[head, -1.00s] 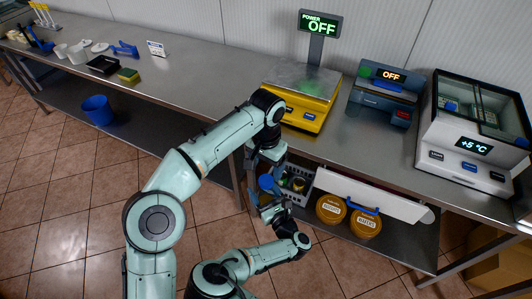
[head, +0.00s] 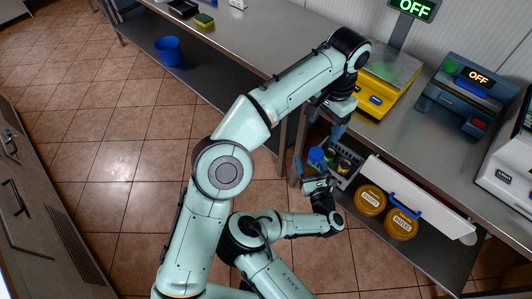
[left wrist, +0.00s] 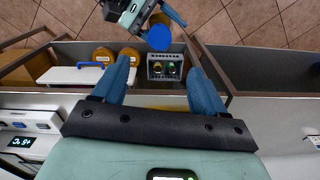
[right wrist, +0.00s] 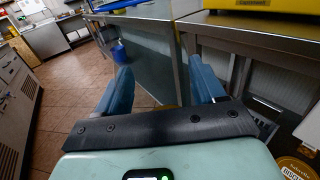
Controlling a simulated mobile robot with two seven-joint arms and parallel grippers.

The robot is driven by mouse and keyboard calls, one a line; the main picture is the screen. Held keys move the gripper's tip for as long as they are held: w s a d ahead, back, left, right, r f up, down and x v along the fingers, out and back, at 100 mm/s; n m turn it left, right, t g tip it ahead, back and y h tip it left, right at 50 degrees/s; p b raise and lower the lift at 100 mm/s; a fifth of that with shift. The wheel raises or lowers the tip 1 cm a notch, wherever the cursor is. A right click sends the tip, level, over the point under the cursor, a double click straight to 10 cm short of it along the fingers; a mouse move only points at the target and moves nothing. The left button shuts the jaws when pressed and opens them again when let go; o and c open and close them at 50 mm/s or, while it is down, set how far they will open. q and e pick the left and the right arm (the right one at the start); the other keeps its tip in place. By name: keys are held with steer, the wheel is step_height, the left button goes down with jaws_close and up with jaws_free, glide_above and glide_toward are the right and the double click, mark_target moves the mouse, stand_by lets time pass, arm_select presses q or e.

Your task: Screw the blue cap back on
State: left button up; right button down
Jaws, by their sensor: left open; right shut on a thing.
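A round blue cap (head: 317,156) shows in front of the lower shelf. In the left wrist view the blue cap (left wrist: 158,38) is a disc facing me, with a bit of yellow beside it; I cannot tell whether it is seated on a container. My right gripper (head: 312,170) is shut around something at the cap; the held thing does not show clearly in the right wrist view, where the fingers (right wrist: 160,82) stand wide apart. My left gripper (head: 337,130) is open and empty, pointing down above the cap. In the left wrist view its fingers (left wrist: 160,66) stand apart, with the cap beyond them.
A grey crate (left wrist: 152,67) holding small jars stands on the lower shelf beside the cap. Large brown tubs (head: 370,199) and a white board with a blue handle (head: 415,198) are to its right. The counter (head: 262,42) is above, with a yellow scale (head: 374,98).

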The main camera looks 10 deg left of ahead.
arm_select(q)
steer(key=w+a+f+n+t+h, duration=0.1)
steer(key=w+a+f+n, duration=0.2)
steer(key=f, duration=0.4)
steer(key=w+a+f+n+t+h, duration=0.1)
steer(key=w+a+f+n, duration=0.1)
steer(key=a+f, duration=0.45)
steer(key=w+a+f+n+t+h, duration=0.1)
steer(key=w+a+f+n, duration=0.15)
steer(key=f, duration=0.65)
steer(key=s+a+f+n, duration=0.1)
steer(key=s+a+f, duration=0.25)
steer(key=f, duration=0.55)
steer(key=s+f+n+g, duration=0.1)
steer(key=s+f, duration=0.3)
steer(key=s, duration=0.7)
steer(key=s+a+f+n+g, duration=0.1)
steer(key=s+f, duration=0.4)
steer(key=s, duration=0.6)
steer(key=s+f+n+g, duration=0.1)
steer(key=s+f, duration=0.4)
steer(key=s, duration=0.6)
steer(key=shift+s+a+g+h, duration=0.3)
steer(key=shift+s+h, duration=0.1)
steer(key=shift+n, duration=0.25)
